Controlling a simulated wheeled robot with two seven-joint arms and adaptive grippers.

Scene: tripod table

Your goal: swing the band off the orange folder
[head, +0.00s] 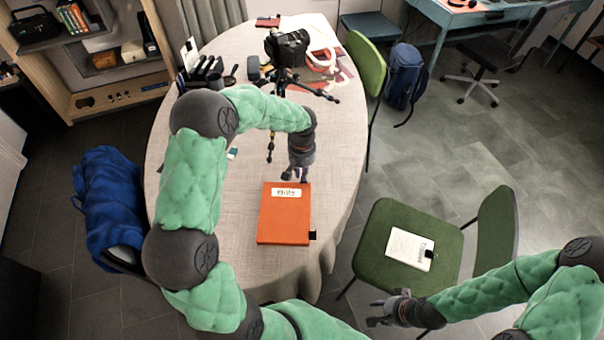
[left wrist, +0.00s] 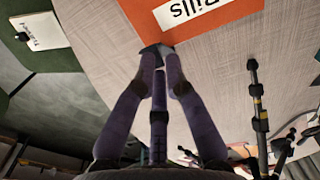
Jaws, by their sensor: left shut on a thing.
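The orange folder (head: 284,225) lies flat on the round table, with a white label near its far edge. It also shows in the left wrist view (left wrist: 215,32). My left gripper (head: 294,176) points down at the folder's far edge, right by the label. In the left wrist view its fingers (left wrist: 158,50) close together on a small dark piece at that edge, which looks like the band; the rest of the band is not clear. A small black tab (head: 313,236) sticks out at the near right corner. My right gripper (head: 379,312) looks open and empty, low beside the green chair.
A camera on a tripod (head: 286,52) stands behind my left arm; its legs spread across the table (head: 335,150). A green chair (head: 440,222) holds a white notepad (head: 408,247) at the right. The cloth around the folder is mostly clear.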

